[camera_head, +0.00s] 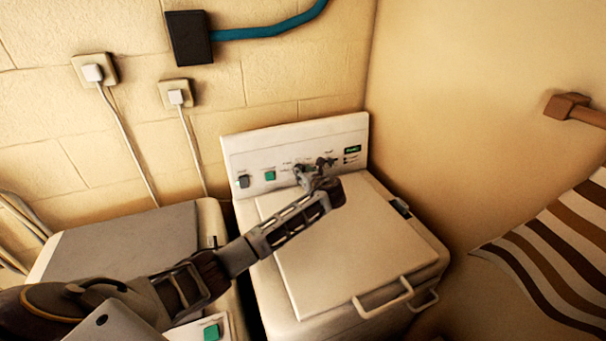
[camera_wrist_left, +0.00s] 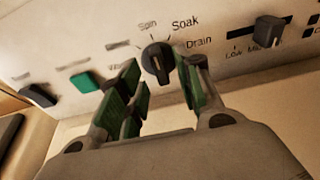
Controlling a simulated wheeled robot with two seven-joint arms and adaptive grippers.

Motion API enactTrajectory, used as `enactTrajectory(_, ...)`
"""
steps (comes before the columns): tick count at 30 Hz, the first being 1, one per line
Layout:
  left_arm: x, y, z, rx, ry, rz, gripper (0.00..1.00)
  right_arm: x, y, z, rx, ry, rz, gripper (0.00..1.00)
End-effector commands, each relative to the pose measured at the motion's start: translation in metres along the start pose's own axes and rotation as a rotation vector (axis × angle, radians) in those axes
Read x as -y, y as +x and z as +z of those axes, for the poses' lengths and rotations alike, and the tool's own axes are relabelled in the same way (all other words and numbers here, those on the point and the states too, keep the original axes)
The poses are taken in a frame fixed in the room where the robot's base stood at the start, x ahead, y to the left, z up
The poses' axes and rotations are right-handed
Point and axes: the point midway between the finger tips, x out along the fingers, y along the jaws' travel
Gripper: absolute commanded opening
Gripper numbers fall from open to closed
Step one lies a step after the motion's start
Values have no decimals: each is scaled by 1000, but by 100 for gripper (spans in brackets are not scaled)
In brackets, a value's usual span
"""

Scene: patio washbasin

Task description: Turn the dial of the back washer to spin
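The white washer (camera_head: 350,245) my left gripper is at has a raised control panel (camera_head: 240,150) at its rear. The panel's black dial (camera_wrist_left: 157,58) shows in the left wrist view, with Spin above it, Soak at upper right and Drain at right; a label at left is partly hidden. I cannot tell surely which label it points to. My left gripper (camera_head: 316,176) is at the panel. In the left wrist view my left gripper (camera_wrist_left: 158,78) is open, its green-padded fingers on either side of the dial's lower part; contact is not clear. My right gripper is not in view.
A slider knob (camera_wrist_left: 269,30) sits right of the dial, and a green button (camera_wrist_left: 86,82) and dark switch (camera_wrist_left: 38,95) sit left. A second machine (camera_head: 130,240) stands left. A striped cloth (camera_head: 560,250) and wooden bar (camera_head: 570,107) are at right.

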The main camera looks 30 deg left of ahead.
Motion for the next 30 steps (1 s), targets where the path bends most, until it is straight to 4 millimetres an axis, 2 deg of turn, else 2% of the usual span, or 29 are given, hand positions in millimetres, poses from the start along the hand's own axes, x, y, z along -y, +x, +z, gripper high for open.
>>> enactTrajectory(19,1,-80,0,-1,0,-1,35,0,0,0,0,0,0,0)
enactTrajectory(24,0,-92,0,0,1,0,35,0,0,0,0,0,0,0)
enactTrajectory(30,0,-96,0,0,1,0,35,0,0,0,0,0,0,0)
